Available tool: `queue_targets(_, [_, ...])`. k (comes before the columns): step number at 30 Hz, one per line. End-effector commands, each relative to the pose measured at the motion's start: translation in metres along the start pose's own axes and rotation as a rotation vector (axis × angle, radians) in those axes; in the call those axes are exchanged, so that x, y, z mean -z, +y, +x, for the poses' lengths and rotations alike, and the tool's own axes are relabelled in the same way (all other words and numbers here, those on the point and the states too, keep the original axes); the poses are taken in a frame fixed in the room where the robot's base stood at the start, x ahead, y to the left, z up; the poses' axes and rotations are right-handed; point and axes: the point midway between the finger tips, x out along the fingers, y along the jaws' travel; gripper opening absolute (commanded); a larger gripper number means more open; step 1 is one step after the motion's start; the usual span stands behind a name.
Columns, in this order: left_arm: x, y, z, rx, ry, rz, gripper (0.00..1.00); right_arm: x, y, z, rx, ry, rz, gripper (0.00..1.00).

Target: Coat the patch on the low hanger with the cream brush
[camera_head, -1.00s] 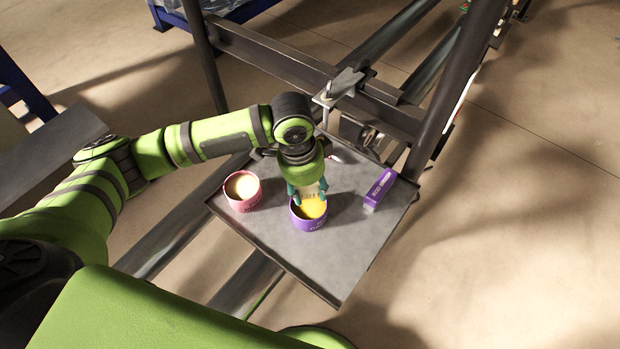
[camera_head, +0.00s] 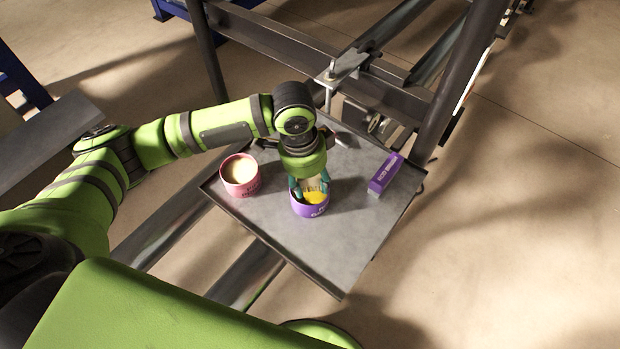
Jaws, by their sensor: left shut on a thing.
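My left gripper (camera_head: 311,187) is over the purple tub (camera_head: 311,210), its teal fingertips at the tub's rim. It is shut on a small pale thing that looks like the cream brush, mostly hidden by the fingers and the tub. The lower end of that thing is down in the tub, by the yellow content (camera_head: 315,197). A pink tub (camera_head: 240,188) with cream-coloured content stands to the left on the tray. I cannot make out the patch or tell which part is the low hanger. My right gripper is not in view.
The grey tray (camera_head: 340,260) has a purple box (camera_head: 385,174) at its right and bare room at its front. Behind it stands a dark steel frame (camera_head: 290,52) with a bracket (camera_head: 345,68) and pipes. A dark upright (camera_head: 455,85) rises on the right.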

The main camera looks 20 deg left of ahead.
Motion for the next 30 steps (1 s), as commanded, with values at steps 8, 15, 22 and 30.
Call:
queue_targets(8, [0.0,0.0,0.001,0.0,0.0,0.0,0.21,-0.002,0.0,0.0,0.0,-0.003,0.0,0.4])
queue_targets(15, [-0.001,0.0,0.004,0.0,0.0,0.0,0.21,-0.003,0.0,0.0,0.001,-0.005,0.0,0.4])
queue_targets(22, [-0.001,0.0,0.008,0.0,0.0,0.0,0.21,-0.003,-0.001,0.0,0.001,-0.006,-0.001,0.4])
queue_targets(30, [-0.002,0.0,0.012,-0.001,0.0,0.0,0.21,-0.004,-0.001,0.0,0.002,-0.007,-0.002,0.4])
